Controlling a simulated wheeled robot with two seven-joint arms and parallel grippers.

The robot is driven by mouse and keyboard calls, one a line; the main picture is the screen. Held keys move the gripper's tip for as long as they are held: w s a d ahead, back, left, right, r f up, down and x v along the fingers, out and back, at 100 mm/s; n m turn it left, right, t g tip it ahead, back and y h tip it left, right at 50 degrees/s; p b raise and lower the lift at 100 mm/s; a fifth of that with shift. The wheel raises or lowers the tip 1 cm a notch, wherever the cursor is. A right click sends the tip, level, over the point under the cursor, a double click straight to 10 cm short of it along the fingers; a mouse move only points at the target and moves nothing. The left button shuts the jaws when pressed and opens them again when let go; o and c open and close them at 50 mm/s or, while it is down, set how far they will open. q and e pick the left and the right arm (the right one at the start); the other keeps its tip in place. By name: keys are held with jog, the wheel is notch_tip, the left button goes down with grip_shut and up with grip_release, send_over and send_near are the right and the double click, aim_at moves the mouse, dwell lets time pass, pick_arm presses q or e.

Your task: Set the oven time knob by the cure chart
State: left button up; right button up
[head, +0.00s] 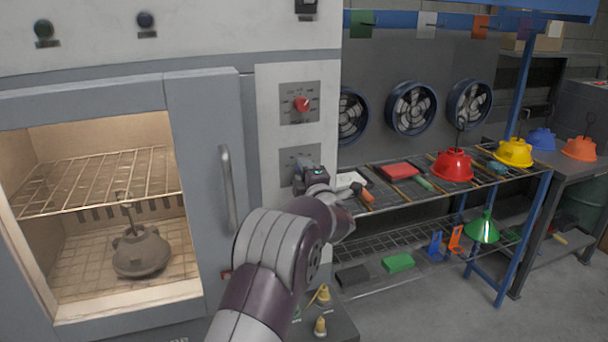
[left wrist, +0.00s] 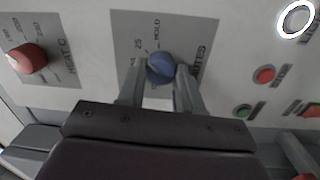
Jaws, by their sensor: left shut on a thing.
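The knob's exact setting cannot be read. The red heat knob (head: 302,104) is above it; it also shows in the left wrist view (left wrist: 27,58). No cure chart is legible. My right gripper is out of view.
The lit oven (head: 97,200) holds a grey hood (head: 141,252) behind its door, with a vertical handle (head: 227,189) left of my arm. A rack (head: 404,205) at right bears red (head: 453,165) and yellow (head: 514,153) hoods. Red (left wrist: 264,74) and green (left wrist: 243,110) buttons are near the knob.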

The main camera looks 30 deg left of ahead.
pick_arm(q)
jog(key=o, duration=1)
jog(key=shift+o, duration=0.2)
jog(key=b+v, duration=0.2)
jog(key=v, duration=1)
jog(key=shift+s+d+b, duration=0.25)
jog(key=shift+b, duration=0.05)
